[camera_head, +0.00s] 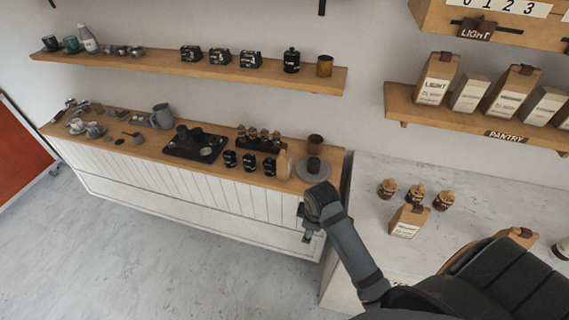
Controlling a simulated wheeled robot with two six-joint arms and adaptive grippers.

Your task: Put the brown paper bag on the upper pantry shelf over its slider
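A brown paper bag (407,221) with a dark clip and a white label stands on the white marble counter. Part of another brown bag (522,234) shows behind my dark body at the right. The upper pantry shelf (436,18) is at the top right, its top surface cut off by the frame. On its front are a 0–3 number scale and a dark slider (477,29) marked LIGHT. My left gripper (309,234) hangs pointing down in front of the wooden cart's right end, left of the counter and apart from the bags. Its finger opening is unclear. My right gripper is out of view.
The lower pantry shelf (400,103) holds brown and pale bags. Small lidded jars (415,194) stand behind the counter bag. The wooden cart (233,180) carries trays, cups and black canisters. A wall shelf (170,66) hangs above it. Open floor lies at the lower left.

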